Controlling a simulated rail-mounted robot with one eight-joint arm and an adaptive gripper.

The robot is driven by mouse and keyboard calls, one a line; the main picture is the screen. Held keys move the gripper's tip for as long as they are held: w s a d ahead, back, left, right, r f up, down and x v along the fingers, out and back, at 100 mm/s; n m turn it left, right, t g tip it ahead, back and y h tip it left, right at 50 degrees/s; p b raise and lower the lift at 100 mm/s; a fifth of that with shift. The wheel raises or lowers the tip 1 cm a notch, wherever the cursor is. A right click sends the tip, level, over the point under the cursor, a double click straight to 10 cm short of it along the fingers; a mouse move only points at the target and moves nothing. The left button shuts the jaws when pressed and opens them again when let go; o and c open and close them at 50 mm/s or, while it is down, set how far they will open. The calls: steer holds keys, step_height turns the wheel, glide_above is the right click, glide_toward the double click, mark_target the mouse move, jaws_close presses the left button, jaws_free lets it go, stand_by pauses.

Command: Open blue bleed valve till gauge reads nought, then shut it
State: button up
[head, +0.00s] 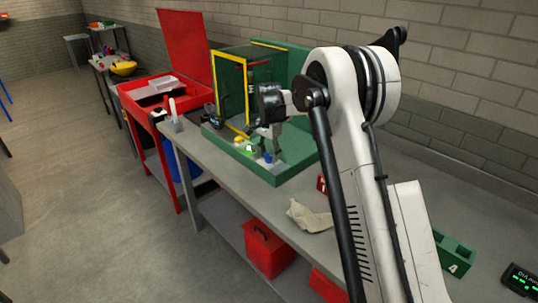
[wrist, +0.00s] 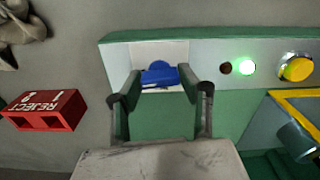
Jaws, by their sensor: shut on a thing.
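The blue bleed valve (wrist: 159,75) has a blue handle on a pale plate at the edge of the green chassis (wrist: 120,52). In the wrist view my gripper (wrist: 160,82) has one finger on each side of the handle, closed on it. In the head view my gripper (head: 270,143) points down at the front of the green chassis (head: 287,172), with the blue valve (head: 268,157) just below it. I cannot make out a gauge or its reading in either view.
Right of the valve are a dark red lamp (wrist: 225,67), a lit green lamp (wrist: 246,66) and a yellow button (wrist: 297,68). A red REJECT bin (wrist: 47,110) and a crumpled cloth (head: 308,216) lie nearby. A yellow-edged guard (head: 231,56) stands behind.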

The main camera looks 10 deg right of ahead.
mark_target(269, 154)
steer(key=n+b, duration=0.2)
steer(key=n, duration=0.1)
steer(key=shift+f+b, duration=0.15)
steer(key=shift+b, duration=0.2)
steer(key=n+b, duration=0.2)
steer(key=n, duration=0.3)
steer(key=n+b, duration=0.2)
steer(key=n, duration=0.2)
steer(key=shift+n+b, duration=0.4)
steer(key=shift+n, duration=1.8)
steer(key=o, duration=1.2)
steer(key=shift+c, duration=0.2)
steer(key=shift+r, duration=0.2)
step_height(269, 154, up, 12)
